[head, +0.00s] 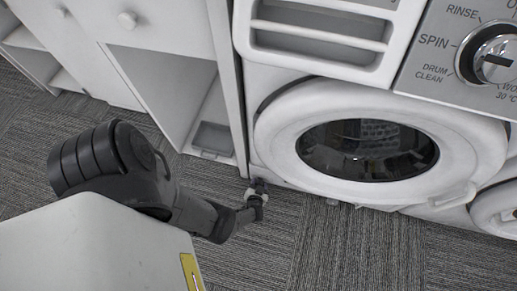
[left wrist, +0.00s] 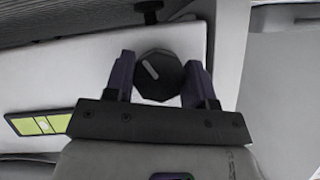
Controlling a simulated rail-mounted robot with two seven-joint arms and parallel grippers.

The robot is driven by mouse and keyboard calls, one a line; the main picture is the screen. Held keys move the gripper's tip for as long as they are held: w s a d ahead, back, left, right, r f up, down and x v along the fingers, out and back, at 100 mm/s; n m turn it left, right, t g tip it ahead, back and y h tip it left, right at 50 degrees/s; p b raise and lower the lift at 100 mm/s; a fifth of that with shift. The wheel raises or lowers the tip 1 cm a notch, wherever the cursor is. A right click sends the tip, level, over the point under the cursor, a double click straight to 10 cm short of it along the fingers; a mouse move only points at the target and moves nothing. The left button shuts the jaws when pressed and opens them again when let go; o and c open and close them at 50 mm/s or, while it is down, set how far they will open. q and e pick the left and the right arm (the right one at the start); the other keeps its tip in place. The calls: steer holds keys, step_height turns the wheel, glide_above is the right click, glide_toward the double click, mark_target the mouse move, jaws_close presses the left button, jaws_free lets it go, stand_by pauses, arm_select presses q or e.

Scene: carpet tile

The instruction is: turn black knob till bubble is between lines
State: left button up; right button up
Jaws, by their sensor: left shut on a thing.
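The black knob (left wrist: 160,76), faceted with a white pointer mark, sits between the two fingers of my left gripper (left wrist: 161,78) in the left wrist view. The gripper is shut on it; the mark slants toward the upper left. A yellow-green level vial (left wrist: 40,123) in a dark frame lies at the left of that view. In the head view my left gripper (head: 257,190) is low at the washing machine's front left bottom corner, where the knob cannot be made out. My right gripper is not in view.
The white washing machine (head: 275,108) with a round door stands right of a white cabinet (head: 165,40) with an open lower compartment. A control dial (head: 492,56) is at the upper right. Grey carpet (head: 340,250) in front is clear. A small black foot-like part (left wrist: 149,9) shows beyond the knob.

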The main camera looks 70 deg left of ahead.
arm_select(q)
steer(key=shift+m+g+y+b, duration=0.45)
steer(key=shift+m+g+y, duration=0.2)
steer(key=shift+m, duration=0.45)
steer(key=shift+m+y, duration=0.25)
steer(key=shift+m, duration=0.05)
steer(key=o, duration=0.9)
